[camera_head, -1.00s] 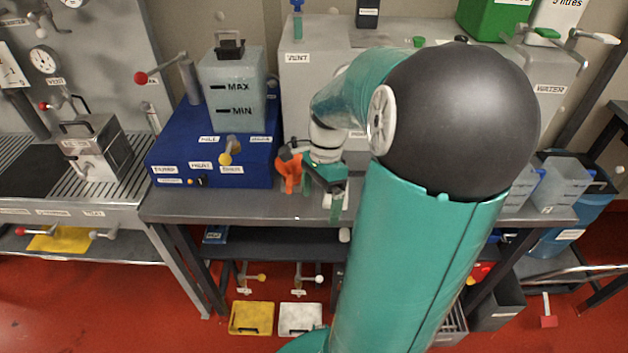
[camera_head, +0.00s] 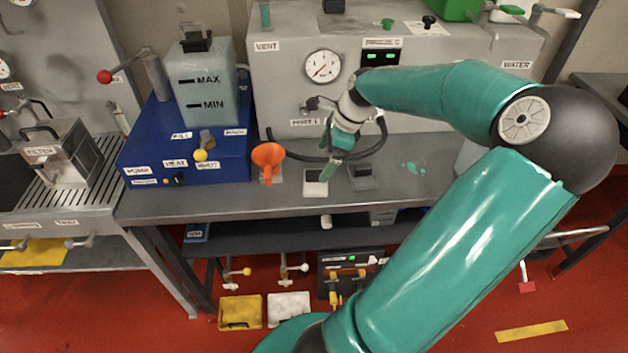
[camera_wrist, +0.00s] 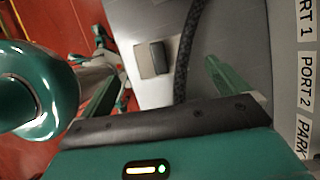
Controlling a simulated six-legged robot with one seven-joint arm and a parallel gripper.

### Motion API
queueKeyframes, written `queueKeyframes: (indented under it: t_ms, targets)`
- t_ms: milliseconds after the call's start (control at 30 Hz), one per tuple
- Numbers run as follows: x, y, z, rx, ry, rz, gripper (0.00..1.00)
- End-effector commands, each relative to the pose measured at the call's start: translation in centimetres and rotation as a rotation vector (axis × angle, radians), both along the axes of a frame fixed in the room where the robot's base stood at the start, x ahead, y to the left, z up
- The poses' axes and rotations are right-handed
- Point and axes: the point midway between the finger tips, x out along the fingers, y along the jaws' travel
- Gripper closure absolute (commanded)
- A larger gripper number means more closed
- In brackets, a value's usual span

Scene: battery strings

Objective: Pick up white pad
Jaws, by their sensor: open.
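A small white pad (camera_head: 316,187) with a dark block on top lies on the grey bench, just right of an orange funnel. My gripper (camera_head: 334,168) is above the bench, close to the pad's upper right in the head view, with its green fingers pointing down. The wrist view shows what looks like the same pad as a pale square plate (camera_wrist: 172,48) with a dark block on it. It lies beyond and between my open fingers (camera_wrist: 160,80). Nothing is held. Whether the fingertips are level with the block cannot be told.
A similar dark pad (camera_head: 362,176) sits right of the white one. The orange funnel (camera_head: 268,158) and blue unit (camera_head: 190,150) stand left. The port panel (camera_head: 285,90) is behind. A white panel (camera_head: 288,306) and yellow panel (camera_head: 240,312) lie on the floor.

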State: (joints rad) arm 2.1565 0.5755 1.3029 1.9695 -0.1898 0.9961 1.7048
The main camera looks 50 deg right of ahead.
Motion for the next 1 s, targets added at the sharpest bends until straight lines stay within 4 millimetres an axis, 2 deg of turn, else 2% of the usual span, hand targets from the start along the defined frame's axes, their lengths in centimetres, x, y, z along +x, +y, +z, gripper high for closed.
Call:
queueKeyframes:
  t_ms: [100,333,633,933,1000]
  targets:
    - [0.6,0.4,-1.5,0.002,0.0,0.002,0.0]
    - [1.1,0.8,-2.9,0.002,0.0,0.004,0.0]
    - [2.1,1.6,-6.5,0.003,0.0,0.005,0.0]
    - [2.2,1.7,-7.0,0.0,0.001,0.002,0.0]
    - [2.2,1.7,-7.0,0.0,0.001,0.002,0.12]
